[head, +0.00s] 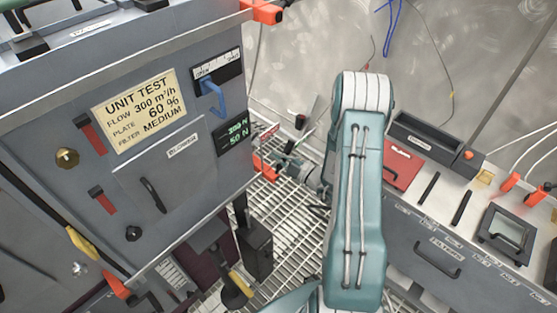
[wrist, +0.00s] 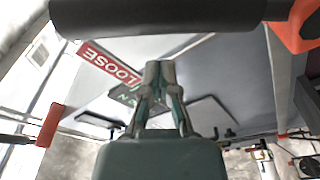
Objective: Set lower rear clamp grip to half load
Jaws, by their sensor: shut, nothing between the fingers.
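An orange clamp part (head: 265,168) shows low at the rear edge of the grey cabinet in the head view. My gripper (head: 282,160) is close beside it, small and partly hidden by my arm; contact cannot be told. In the wrist view my gripper (wrist: 160,70) is shut and empty, fingers together. A thick black bar (wrist: 165,17) with an orange end (wrist: 292,25) crosses above the fingertips; whether it is the clamp grip is unclear. A red LOOSE label (wrist: 110,62) is left of the fingers, and a green label (wrist: 126,96) is partly hidden behind them.
The grey cabinet (head: 185,150) carries a UNIT TEST plate (head: 139,108), a blue handle (head: 212,95) and a small display (head: 233,132). Another orange clamp (head: 262,11) is at its upper rear corner. A bench (head: 440,235) stands right. Grated floor (head: 290,215) lies between them.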

